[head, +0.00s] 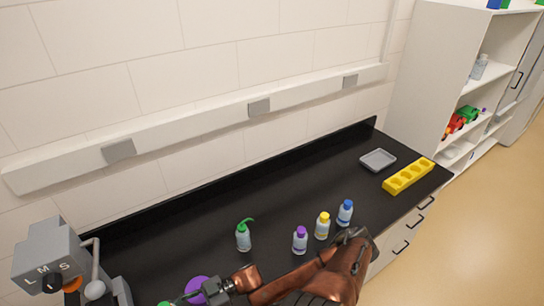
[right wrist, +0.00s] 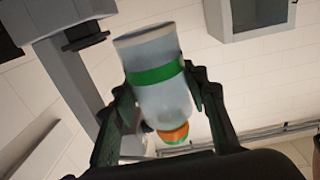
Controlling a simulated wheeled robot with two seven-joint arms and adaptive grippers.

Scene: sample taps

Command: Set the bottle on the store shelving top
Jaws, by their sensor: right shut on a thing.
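My right gripper (right wrist: 160,82) is shut on a translucent bottle (right wrist: 158,62) with a green band and an orange and green cap, seen in the right wrist view. The bottle lies between both fingers, cap toward the bottom of that picture. In the head view my right gripper (head: 188,297) is low at the bottom edge, over the left part of the bench; the held bottle is mostly cut off there. The white store shelving (head: 425,70) stands at the upper right, far from the gripper, its top partly cut off. My left gripper is not in view.
On the black bench (head: 300,190) stand a green-capped wash bottle (head: 243,238) and bottles with purple (head: 300,242), yellow (head: 322,228) and blue caps (head: 345,214). A grey tray (head: 378,159) and yellow rack (head: 409,175) lie at right. A grey device (head: 50,262) stands left.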

